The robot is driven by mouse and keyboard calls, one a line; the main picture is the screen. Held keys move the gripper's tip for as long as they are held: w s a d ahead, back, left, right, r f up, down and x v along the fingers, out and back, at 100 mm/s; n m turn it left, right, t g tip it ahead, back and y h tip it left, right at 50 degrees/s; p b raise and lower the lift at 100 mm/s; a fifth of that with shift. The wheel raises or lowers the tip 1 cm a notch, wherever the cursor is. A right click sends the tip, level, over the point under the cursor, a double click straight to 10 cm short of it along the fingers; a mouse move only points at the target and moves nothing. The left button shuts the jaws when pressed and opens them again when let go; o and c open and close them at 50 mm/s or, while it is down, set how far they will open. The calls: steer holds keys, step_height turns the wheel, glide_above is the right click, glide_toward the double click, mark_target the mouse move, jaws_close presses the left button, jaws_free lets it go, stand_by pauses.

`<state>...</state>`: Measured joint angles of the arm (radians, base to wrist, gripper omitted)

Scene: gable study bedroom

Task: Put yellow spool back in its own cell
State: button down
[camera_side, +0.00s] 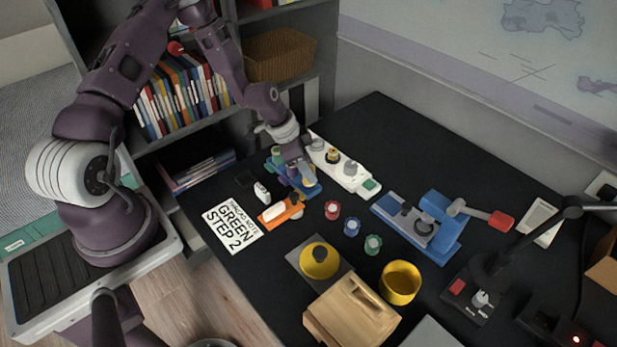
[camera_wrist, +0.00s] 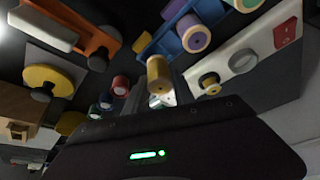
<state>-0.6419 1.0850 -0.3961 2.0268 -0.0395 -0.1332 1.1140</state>
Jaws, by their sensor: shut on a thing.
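The yellow spool (camera_wrist: 158,76) is in the jaws of my gripper (camera_wrist: 161,94) in the wrist view, its round end towards the camera. A blue rack (camera_wrist: 172,42) lies beyond it, bearing a purple spool (camera_wrist: 194,36) and other spools, one of them green. In the side view my gripper (camera_side: 306,180) is low over the right part of the rack (camera_side: 282,178) and hides much of it. The yellow spool is mostly hidden there. I cannot tell which cell is empty, or whether the spool touches the rack.
Red (camera_side: 332,210), blue (camera_side: 352,227) and green (camera_side: 373,244) spools stand on the dark table. A white base with knobs (camera_side: 350,178) lies behind the rack. A yellow cup (camera_side: 400,283) and wooden box (camera_side: 350,312) stand nearer.

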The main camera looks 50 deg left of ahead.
steer(key=shift+f, duration=1.35)
steer(key=shift+f, duration=0.15)
steer(key=c, duration=1.1)
jaws_free()
steer(key=shift+o, duration=0.2)
